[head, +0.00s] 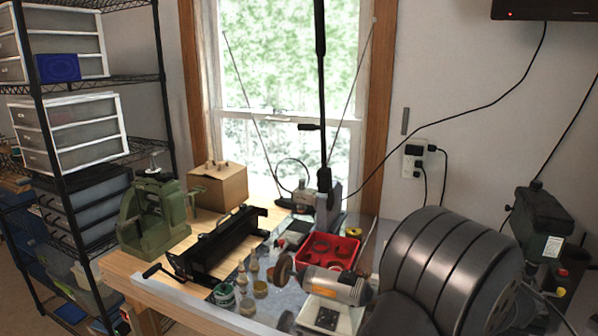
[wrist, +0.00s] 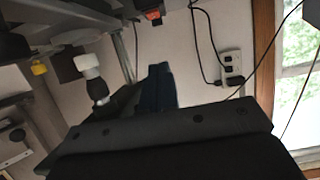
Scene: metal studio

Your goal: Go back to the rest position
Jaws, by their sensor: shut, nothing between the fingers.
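My gripper (wrist: 162,82) shows in the wrist view, its dark body across the bottom and its dark fingers pointing up at the middle. The fingers are together with nothing between them. They stand in front of the pale wall, and nothing is seen touching them. I cannot make out the gripper in the head view. The task names no object.
A wire shelf (head: 82,170) stands left. A wall outlet (wrist: 231,66) shows beyond the gripper.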

